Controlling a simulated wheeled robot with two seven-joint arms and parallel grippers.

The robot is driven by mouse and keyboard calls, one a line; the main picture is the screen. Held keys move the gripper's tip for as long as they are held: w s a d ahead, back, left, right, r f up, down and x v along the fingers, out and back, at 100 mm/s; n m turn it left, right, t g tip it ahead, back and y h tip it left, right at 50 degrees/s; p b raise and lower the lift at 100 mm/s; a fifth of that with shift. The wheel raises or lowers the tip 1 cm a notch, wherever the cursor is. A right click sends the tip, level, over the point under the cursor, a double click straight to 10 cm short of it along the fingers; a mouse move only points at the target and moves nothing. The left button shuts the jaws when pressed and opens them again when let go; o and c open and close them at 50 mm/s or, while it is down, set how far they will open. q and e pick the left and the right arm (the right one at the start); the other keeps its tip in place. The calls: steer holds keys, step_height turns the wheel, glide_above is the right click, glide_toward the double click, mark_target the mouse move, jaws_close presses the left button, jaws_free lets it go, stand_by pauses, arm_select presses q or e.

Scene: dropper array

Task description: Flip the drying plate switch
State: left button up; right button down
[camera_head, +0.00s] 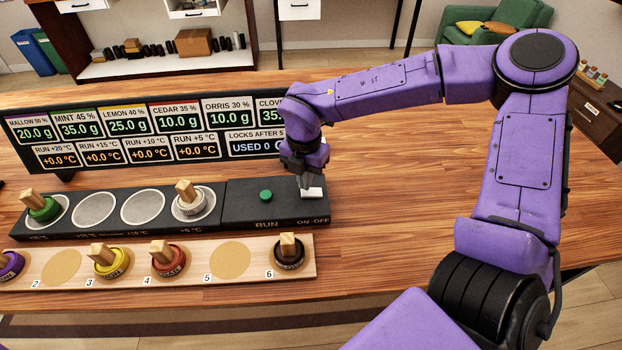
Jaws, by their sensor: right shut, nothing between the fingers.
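The drying plate (230,221) is a long black panel on the wooden table, with several pale round pads on its left part. Its white switch (313,193) sits at the right end, above the "ON OFF" label. My right gripper (306,188) is shut and empty, pointing down at the switch, with its tips at or just above it. I cannot tell whether they touch, and the gripper partly hides the switch. A green RUN button (265,196) lies left of the switch. My left gripper is not in view.
A green dropper (41,206) and a pale one (189,200) stand on the plate's pads. A wooden rack (205,276) in front holds several more droppers. A black display board (130,155) stands behind. The table's right side is clear beneath my right arm.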

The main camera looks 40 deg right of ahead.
steer(key=shift+f+b, duration=0.8)
steer(key=shift+f, duration=0.2)
stand_by(0.8)
steer(key=shift+r, duration=0.1)
step_height(320, 180, up, 7)
steer(key=p, duration=0.6)
steer(key=shift+w, duration=0.1)
stand_by(0.3)
